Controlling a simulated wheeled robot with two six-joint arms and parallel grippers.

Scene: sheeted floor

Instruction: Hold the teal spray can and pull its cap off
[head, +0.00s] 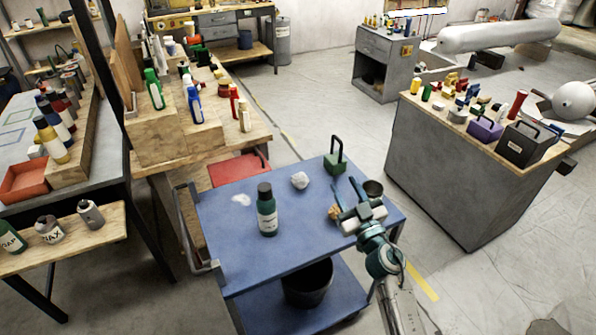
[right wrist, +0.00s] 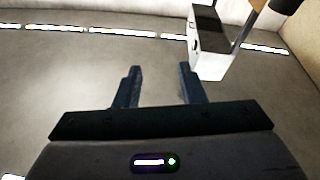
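The teal spray can (head: 267,216) stands upright on the blue cart top (head: 300,235), left of its middle. Its dark cap (head: 264,190) sits on top of it. My right gripper (head: 349,190) is over the right part of the cart, to the right of the can and apart from it. Its two fingers are spread with nothing between them; they also show apart in the right wrist view (right wrist: 158,88). The can does not show in the right wrist view. My left gripper is not in view.
On the cart lie a crumpled white rag (head: 300,180), a white patch (head: 241,199), a green block with a handle (head: 335,164), a small dark cup (head: 373,188) and a brown lump (head: 334,212). A black bucket (head: 307,285) stands on the lower shelf.

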